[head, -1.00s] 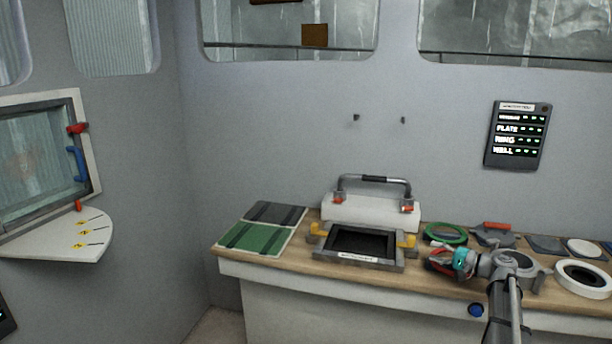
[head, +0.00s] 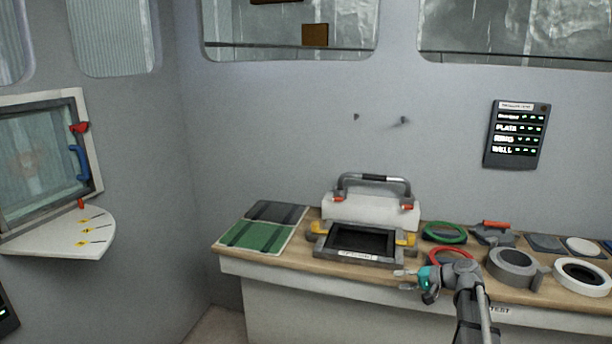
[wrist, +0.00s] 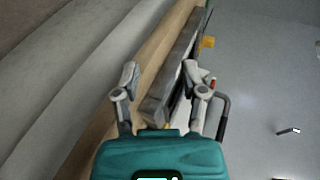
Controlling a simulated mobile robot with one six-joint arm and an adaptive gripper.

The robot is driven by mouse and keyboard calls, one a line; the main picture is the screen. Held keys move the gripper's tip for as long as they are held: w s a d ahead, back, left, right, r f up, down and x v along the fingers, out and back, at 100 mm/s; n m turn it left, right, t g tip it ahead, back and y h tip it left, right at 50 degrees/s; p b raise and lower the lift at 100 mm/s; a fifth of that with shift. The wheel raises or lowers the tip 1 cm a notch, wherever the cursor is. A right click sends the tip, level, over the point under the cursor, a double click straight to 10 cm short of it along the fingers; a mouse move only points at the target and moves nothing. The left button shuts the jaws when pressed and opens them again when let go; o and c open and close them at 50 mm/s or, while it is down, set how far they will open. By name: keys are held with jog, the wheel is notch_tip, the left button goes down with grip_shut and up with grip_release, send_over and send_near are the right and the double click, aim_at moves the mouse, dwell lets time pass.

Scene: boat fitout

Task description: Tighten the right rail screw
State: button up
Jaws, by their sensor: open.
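The grab rail (head: 372,178), a dark bar on bent metal ends, stands on a white block (head: 370,211) at the back of the bench. A small red-orange part (head: 408,199) sits at its right foot and another (head: 338,198) at its left foot. I cannot make out a screw head at either. My gripper (head: 402,279), with a teal body, is open and empty over the bench's front edge, in front of and below the rail. In the wrist view its fingers (wrist: 160,70) are spread, with the grey frame's edge beyond them. The rail (wrist: 224,112) shows right of the fingers.
A grey frame (head: 320,246) with yellow clips lies between my gripper and the rail. A red ring (head: 450,252), green ring (head: 445,240) and grey ring (head: 513,278) lie to the right. Green and grey panels (head: 255,236) lie left. Two dark pegs (head: 356,117) stick out of the wall.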

jog(key=s+a+f+n+g+h, duration=0.2)
jog(key=s+a+f+h, duration=0.2)
jog(key=s, duration=0.3)
jog(key=s+a+f+n+g+h, duration=0.1)
jog(key=s+a+f+g+h, duration=0.2)
jog(key=s, duration=0.5)
jog(key=s+a+f+n+g+h, duration=0.2)
jog(key=s+a+f+h, duration=0.25)
jog(key=s, duration=0.25)
notch_tip(320, 180, up, 18)
jog(key=p, duration=1.7)
jog(key=shift+w+r, duration=0.15)
